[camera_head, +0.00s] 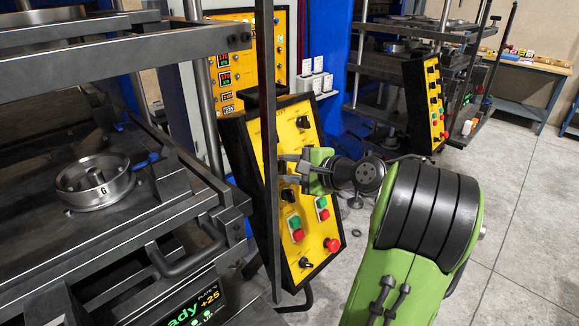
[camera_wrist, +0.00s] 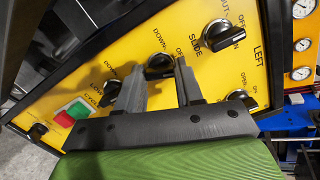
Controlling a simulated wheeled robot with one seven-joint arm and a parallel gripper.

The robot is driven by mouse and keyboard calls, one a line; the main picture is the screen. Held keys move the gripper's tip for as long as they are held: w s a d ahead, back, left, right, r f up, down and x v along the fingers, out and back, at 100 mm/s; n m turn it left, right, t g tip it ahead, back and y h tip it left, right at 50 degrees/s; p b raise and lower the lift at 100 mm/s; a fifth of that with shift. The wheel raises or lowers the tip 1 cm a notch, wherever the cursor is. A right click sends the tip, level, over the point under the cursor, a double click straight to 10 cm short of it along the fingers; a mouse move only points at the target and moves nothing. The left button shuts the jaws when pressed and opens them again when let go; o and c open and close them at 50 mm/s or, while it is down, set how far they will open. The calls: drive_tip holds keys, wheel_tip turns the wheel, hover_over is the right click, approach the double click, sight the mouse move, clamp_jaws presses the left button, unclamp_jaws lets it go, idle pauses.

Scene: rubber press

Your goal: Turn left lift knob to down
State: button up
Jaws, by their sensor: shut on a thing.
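The yellow control panel (camera_head: 265,140) with a black frame carries several black knobs. In the wrist view, a black knob (camera_wrist: 158,62) with a "DOWN" label beside it sits between the two fingertips of my gripper (camera_wrist: 160,76). I take it for the left lift knob; the word "LIFT" is not visible, but "LEFT" is printed on the panel. My gripper is shut on this knob. In the head view, my gripper (camera_head: 284,168) reaches the panel from the right, and its fingers mostly hide the knob. Which way the knob points cannot be told clearly.
The slide knob (camera_wrist: 222,35) is close beside the fingers. A green and red button pair (camera_wrist: 72,112) and a red stop button (camera_head: 332,244) are on the panel. A dark upright bar (camera_head: 268,150) crosses before the panel. The press with a round mould (camera_head: 95,190) stands left.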

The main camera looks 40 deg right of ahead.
drive_tip(key=n+b, duration=0.1)
drive_tip(key=n, duration=0.5)
drive_tip(key=shift+f+n+g, duration=0.1)
drive_tip(key=shift+n+g, duration=0.2)
drive_tip(key=shift+g, duration=0.1)
drive_tip(key=n+b, duration=0.3)
drive_tip(key=n, duration=0.3)
idle(0.3)
drive_tip(key=o, duration=1)
drive_tip(key=shift+o, duration=0.2)
drive_tip(key=p+v, duration=0.9)
drive_tip(key=v, duration=0.6)
drive_tip(key=shift+s+a+r, duration=0.15)
drive_tip(key=shift+s+r, duration=0.1)
drive_tip(key=shift+r, duration=0.25)
